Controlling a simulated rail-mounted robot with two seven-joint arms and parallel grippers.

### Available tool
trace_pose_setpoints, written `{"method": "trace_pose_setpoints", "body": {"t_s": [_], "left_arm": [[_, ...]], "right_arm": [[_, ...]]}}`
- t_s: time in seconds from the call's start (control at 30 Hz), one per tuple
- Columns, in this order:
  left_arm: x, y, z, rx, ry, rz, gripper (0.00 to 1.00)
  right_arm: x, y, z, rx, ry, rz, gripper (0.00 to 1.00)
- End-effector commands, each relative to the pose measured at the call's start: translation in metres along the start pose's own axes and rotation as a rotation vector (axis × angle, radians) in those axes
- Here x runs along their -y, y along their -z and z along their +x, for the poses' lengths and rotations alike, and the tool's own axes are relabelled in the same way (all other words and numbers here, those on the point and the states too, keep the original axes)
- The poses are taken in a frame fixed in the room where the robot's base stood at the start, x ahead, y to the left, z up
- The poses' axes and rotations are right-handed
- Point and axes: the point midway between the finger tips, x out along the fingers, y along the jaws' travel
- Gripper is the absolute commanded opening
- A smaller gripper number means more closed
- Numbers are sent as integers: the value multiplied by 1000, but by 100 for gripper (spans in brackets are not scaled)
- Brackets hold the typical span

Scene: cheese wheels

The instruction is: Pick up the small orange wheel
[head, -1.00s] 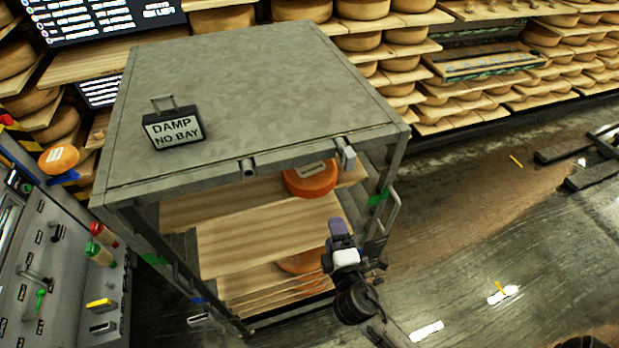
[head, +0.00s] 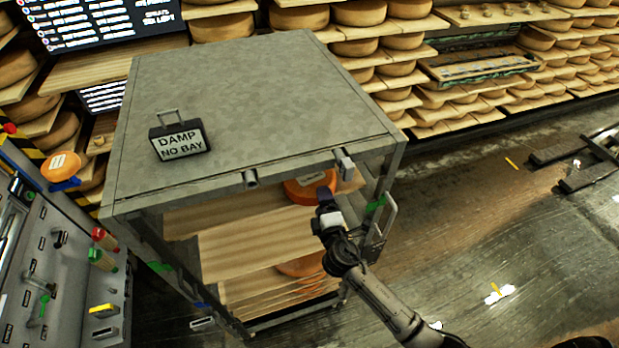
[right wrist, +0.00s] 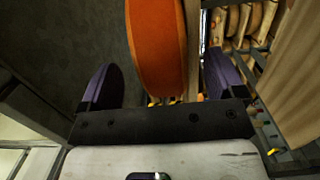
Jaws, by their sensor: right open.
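An orange wheel (head: 300,192) lies on the upper board inside the grey cart, under its top. Its right part is hidden by my right gripper (head: 327,194), which is at the cart's open front. In the right wrist view my purple-padded fingers (right wrist: 160,88) are open, with the orange wheel's rim (right wrist: 158,45) showing between them. The wheel's depth between the fingers is hard to tell; nothing is gripped. A second orange wheel (head: 301,265) lies on a lower shelf, and another (head: 61,166) sits on a blue holder at the far left. My left gripper is not in view.
The cart's grey top (head: 260,100) overhangs the shelf and bears a "DAMP NO BAY" sign (head: 180,142). The cart's handle and right post (head: 387,215) stand close to my right arm. A tool panel (head: 50,270) is at the left. The floor at the right is largely clear.

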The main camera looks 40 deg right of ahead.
Motion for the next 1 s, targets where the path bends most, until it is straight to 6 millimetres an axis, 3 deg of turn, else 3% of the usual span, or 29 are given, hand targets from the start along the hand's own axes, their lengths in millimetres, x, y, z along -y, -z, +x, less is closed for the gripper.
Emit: {"method": "trace_pose_setpoints", "body": {"t_s": [0.2, 0.47, 1.0], "left_arm": [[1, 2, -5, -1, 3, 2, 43], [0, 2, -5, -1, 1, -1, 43], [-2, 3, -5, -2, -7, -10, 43]], "right_arm": [[0, 0, 19, -1, 0, 1, 88], [1, 0, 21, 0, 1, 1, 88], [0, 0, 21, 0, 0, 1, 37]]}}
